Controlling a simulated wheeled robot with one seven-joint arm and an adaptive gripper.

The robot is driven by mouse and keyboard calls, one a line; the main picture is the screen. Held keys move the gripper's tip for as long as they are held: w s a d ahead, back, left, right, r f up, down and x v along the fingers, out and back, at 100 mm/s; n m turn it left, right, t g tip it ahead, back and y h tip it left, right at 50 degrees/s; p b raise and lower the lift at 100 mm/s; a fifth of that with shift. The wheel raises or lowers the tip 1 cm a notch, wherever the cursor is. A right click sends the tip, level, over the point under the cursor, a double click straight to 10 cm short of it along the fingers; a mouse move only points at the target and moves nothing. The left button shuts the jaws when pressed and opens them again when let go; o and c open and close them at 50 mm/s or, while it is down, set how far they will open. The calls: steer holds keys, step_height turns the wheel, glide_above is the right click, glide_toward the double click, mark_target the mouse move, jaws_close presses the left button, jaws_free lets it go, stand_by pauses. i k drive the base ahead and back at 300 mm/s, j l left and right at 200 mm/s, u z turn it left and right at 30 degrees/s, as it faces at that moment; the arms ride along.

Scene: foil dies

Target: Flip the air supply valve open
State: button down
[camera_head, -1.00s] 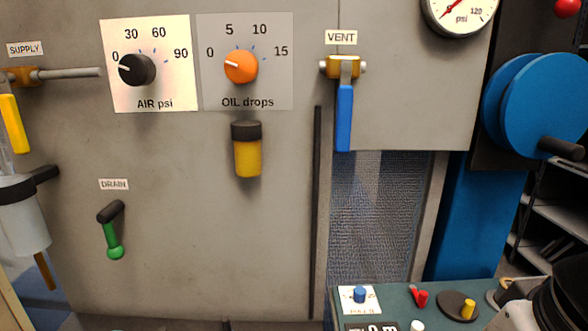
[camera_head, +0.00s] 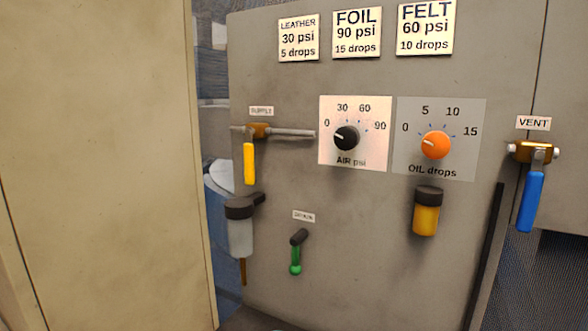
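The air supply valve (camera_head: 258,131) is a brass body on a horizontal grey pipe at the left of the grey panel, under a SUPPLY label (camera_head: 261,111). Its yellow lever (camera_head: 250,164) hangs straight down, across the pipe. My gripper is not in view.
The panel (camera_head: 350,250) also carries a black AIR knob (camera_head: 346,138), an orange OIL knob (camera_head: 436,145), a green DRAIN lever (camera_head: 296,258) and a blue VENT lever (camera_head: 530,202). A filter bowl (camera_head: 240,232) hangs below the supply valve. A beige wall or door (camera_head: 100,160) fills the left side.

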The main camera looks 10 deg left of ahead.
mark_target(248, 148)
steer(key=u, duration=0.95)
